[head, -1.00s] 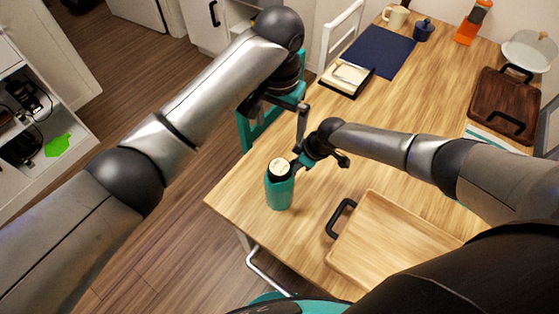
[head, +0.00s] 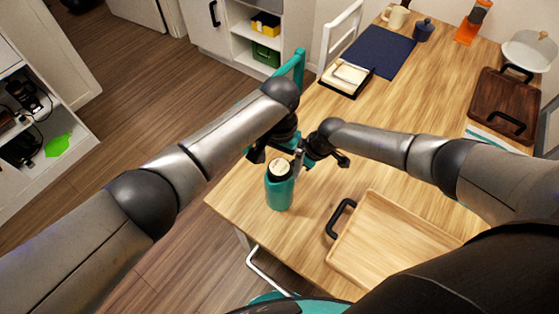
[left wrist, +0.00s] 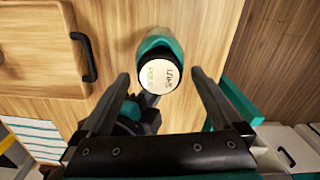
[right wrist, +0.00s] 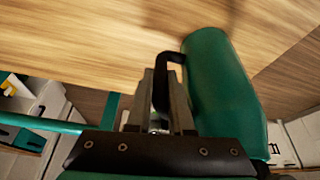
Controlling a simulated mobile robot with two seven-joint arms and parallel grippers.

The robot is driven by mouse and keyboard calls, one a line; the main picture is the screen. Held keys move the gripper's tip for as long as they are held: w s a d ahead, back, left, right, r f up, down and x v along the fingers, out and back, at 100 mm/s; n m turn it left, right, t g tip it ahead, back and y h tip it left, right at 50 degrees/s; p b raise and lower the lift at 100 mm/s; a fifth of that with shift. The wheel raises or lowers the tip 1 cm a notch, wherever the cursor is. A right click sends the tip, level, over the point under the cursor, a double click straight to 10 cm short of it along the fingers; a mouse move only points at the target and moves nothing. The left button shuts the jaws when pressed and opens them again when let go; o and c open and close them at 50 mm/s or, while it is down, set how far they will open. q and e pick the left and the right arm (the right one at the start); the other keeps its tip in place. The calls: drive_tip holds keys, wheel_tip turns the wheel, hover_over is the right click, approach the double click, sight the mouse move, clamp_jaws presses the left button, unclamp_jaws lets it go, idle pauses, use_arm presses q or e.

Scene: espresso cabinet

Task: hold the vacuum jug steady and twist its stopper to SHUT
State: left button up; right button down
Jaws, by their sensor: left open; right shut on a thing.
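The teal vacuum jug (head: 279,193) stands upright near the table's left front edge. Its round cream stopper (head: 280,167) has a dark rim; in the left wrist view the stopper (left wrist: 159,73) carries lettering, too small to read surely. My right gripper (right wrist: 160,100) is shut on the jug's black handle (right wrist: 166,75), beside the jug's body (right wrist: 218,85). My left gripper (left wrist: 162,85) is open, with its fingers apart on either side of the stopper. In the head view the left gripper (head: 287,158) is just behind the stopper. I cannot tell whether it touches.
A wooden tray (head: 385,245) with a black handle lies right of the jug. A teal chair (head: 292,72) stands at the table's left edge. A dark blue mat (head: 380,52), a small box (head: 347,78) and a dark board (head: 505,105) lie farther back.

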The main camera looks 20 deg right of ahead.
use_arm(q)
drive_tip(key=shift+f, duration=0.15)
drive_tip(key=c, duration=1.4)
